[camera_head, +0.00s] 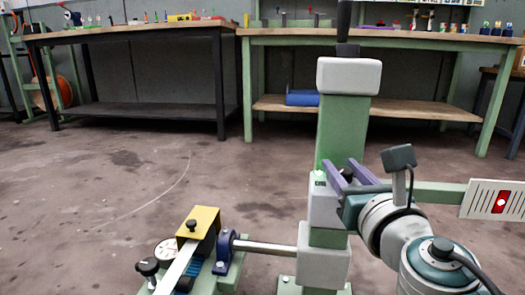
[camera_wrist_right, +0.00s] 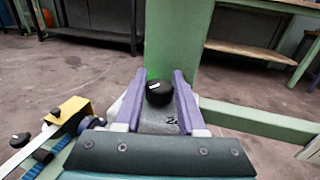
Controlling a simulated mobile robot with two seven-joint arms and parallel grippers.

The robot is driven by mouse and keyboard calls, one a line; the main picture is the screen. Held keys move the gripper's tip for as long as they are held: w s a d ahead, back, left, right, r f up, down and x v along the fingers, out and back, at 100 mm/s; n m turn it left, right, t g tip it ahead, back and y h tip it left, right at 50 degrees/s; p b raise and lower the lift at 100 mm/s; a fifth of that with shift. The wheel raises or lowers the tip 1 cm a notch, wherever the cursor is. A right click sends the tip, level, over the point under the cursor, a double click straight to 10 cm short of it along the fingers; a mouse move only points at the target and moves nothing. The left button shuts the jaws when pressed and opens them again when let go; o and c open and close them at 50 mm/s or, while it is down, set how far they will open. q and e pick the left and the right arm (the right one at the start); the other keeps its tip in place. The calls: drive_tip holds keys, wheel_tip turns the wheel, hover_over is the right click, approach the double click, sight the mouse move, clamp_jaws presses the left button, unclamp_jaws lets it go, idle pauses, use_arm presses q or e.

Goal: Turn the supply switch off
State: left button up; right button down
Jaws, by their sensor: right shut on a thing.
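The supply switch appears as a round black knob (camera_wrist_right: 158,93) with a short white mark on its upper left, on a grey box. The box (camera_head: 323,208) is fixed to a green post (camera_head: 342,128) and carries a small green spot on top. My right gripper (camera_head: 338,172) is at the box, its two purple fingers on either side of the knob. It is shut on the knob, as the right wrist view (camera_wrist_right: 158,100) shows. Lettering on the box face below the knob is partly hidden. My left gripper is not in view.
A shaft (camera_head: 265,247) runs left from the post to a blue bearing and a yellow block (camera_head: 199,221) on a bench fixture. A green bar and a vented panel (camera_head: 492,200) with a red patch stand at right. Workbenches (camera_head: 130,32) line the back; the floor between is clear.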

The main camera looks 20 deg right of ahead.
drive_tip(key=shift+a+m+g+h, duration=0.1)
drive_tip(key=shift+m+g+h, duration=0.2)
drive_tip(key=shift+m+h, duration=0.35)
drive_tip(key=m+g+h, duration=0.1)
drive_tip(key=h, duration=0.2)
drive_tip(key=shift+m, duration=0.35)
drive_tip(key=shift+f+m+g+h+b, duration=0.15)
drive_tip(key=shift+m+g+h+b, duration=0.5)
drive_tip(key=shift+m+g+h, duration=0.3)
drive_tip(key=m+g+h+b, duration=0.3)
drive_tip(key=g+h+b, duration=0.1)
drive_tip(key=shift+m+g, duration=0.35)
drive_tip(key=shift+m+g+h+b, duration=0.7)
drive_tip(key=shift+m+g+b, duration=0.2)
drive_tip(key=shift+g+b, duration=0.25)
drive_tip(key=shift+g, duration=0.25)
